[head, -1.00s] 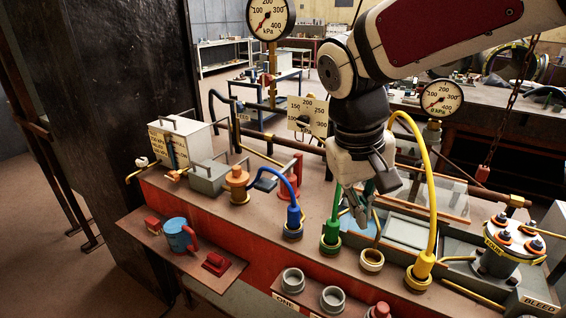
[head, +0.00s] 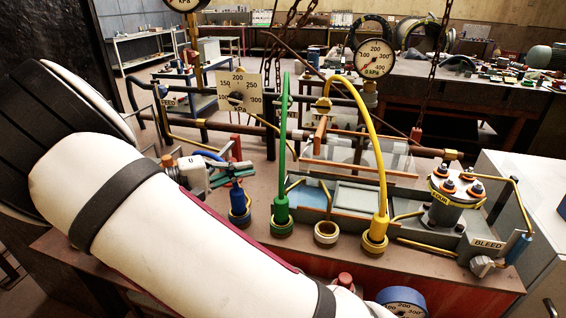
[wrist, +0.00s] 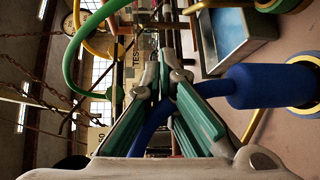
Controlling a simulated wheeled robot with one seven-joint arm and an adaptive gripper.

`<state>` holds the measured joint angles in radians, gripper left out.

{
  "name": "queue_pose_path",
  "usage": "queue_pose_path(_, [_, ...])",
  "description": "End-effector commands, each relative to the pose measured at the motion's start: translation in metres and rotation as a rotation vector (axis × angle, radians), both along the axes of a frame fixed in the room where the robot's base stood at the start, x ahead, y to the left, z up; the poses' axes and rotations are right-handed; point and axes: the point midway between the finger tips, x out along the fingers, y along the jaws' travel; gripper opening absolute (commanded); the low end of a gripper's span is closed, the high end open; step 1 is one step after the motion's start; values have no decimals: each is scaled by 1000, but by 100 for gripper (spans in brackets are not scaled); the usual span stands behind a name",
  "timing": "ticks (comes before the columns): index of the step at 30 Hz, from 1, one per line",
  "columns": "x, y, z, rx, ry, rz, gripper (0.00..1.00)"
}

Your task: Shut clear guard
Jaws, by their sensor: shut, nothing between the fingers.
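The clear guard (head: 372,156) is a see-through panel standing raised behind the long grey tray, with an orange-brown bar (head: 360,170) along its lower front. My gripper (head: 226,167) is left of the guard and well apart from it, beside the blue hose. Its teal fingers point right in the head view. In the wrist view, the fingertips (wrist: 163,62) come together with nothing held. The blue hose (wrist: 205,97) passes close by the fingers; I cannot tell whether they touch. The guard is not clearly made out in the wrist view.
A green hose (head: 283,150) and a yellow hose (head: 378,140) arch up between my gripper and the guard's front. An open grey tray (head: 357,197) lies before the guard. A capped canister (head: 450,200) stands at right. A chain (head: 432,80) hangs behind.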

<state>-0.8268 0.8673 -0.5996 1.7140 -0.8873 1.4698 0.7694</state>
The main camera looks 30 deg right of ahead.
Motion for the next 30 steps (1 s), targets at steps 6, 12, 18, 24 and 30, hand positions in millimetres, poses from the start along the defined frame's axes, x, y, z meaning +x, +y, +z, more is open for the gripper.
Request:
queue_pose_path(6, [12,12,-3,-85,-23,37,0])
queue_pose_path(12, [12,-4,-2,-90,-22,37,0])
queue_pose_path(18, [11,-42,-2,-89,-21,35,0])
queue_pose_path(24, [11,-81,-2,-88,-20,34,0])
queue_pose_path(30, [-6,-104,-2,-87,-20,36,0])
